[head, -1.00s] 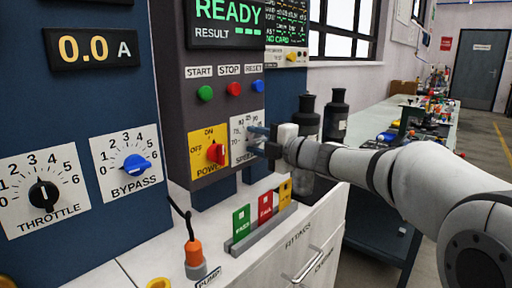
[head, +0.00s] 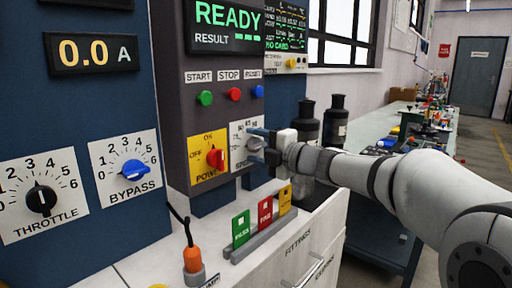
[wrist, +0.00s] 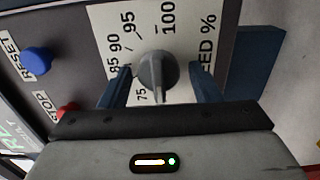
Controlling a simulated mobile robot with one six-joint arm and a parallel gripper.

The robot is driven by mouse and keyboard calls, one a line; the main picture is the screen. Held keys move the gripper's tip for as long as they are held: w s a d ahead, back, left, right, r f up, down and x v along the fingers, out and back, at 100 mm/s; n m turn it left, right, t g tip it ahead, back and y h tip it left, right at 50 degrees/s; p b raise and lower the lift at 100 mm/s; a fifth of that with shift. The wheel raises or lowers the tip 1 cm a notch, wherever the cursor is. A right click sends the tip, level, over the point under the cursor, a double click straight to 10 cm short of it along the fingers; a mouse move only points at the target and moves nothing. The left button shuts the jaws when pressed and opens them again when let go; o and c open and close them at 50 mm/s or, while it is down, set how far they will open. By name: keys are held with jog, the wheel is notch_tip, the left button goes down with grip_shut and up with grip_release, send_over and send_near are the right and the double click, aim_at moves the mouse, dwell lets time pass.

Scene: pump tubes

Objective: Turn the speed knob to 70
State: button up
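The speed knob (wrist: 157,72) is grey with a raised ridge and sits on a white dial plate (wrist: 110,25) marked with numbers including 75, 85, 90, 95 and 100. In the wrist view its ridge points down the picture, toward my gripper's body, near the 75 side. My gripper (wrist: 160,70) is open, with one blue finger on each side of the knob and a visible gap on both sides. Whether the fingers touch it cannot be told. In the head view my gripper (head: 261,145) is at the speed plate (head: 237,135) and partly covers it. The lower scale marks are hidden.
The red power knob (head: 215,158) on its yellow plate is just left of the speed plate. Start, stop and reset buttons (head: 234,95) are above. Green, red and yellow cards (head: 241,228) stand on the counter below. Dark bottles (head: 335,121) stand behind my arm.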

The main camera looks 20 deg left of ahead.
jog(key=p+v, duration=0.1)
jog(key=v, duration=0.6)
jog(key=shift+s+d, duration=0.15)
jog(key=shift+d, duration=0.25)
